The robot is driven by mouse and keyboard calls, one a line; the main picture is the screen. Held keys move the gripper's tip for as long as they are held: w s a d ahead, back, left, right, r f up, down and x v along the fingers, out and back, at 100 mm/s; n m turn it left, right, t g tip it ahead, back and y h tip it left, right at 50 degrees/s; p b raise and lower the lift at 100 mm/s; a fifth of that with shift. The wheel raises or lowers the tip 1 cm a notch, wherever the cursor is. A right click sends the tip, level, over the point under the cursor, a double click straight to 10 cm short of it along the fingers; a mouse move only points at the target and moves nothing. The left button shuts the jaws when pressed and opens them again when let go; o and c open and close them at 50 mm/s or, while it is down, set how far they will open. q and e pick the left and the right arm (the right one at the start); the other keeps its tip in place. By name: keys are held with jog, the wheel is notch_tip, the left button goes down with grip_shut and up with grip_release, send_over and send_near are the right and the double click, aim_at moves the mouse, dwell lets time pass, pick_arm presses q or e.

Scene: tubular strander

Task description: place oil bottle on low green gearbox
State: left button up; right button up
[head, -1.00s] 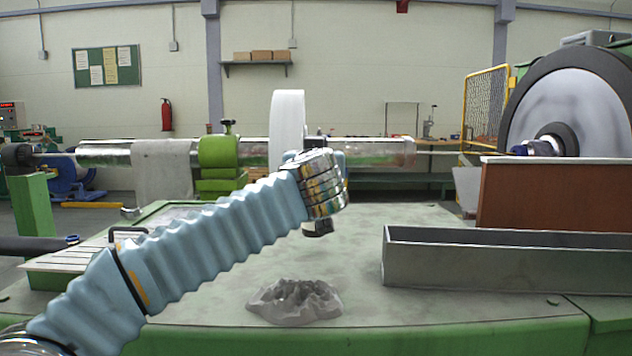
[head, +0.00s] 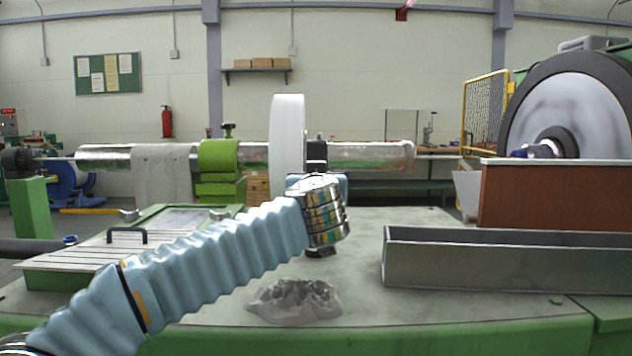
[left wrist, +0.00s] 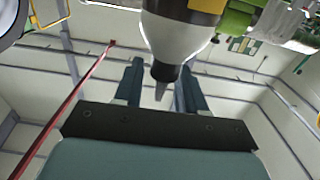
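The oil bottle (left wrist: 185,32), pale with a dark nozzle and a yellow patch, shows at the top of the left wrist view, which is upside down. My left gripper (left wrist: 160,70) has its fingers on both sides of the nozzle end and seems shut on the bottle. The finger contact is partly hidden. In the head view my left wrist hides the bottle; a light blue part of the gripper (head: 335,181) shows behind it. A low green block (head: 220,188), possibly the gearbox, lies beyond, left of my wrist. My right gripper is out of view.
A grey metal trough (head: 500,262) stands right on the green-edged table (head: 400,313). A white disc (head: 288,130) and long steel tube (head: 360,156) cross behind. A slatted panel with a handle (head: 75,257) is left.

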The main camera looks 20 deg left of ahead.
pick_arm(q)
jog(key=shift+r, duration=0.2)
jog(key=v, duration=1.2)
jog(key=shift+b, duration=0.35)
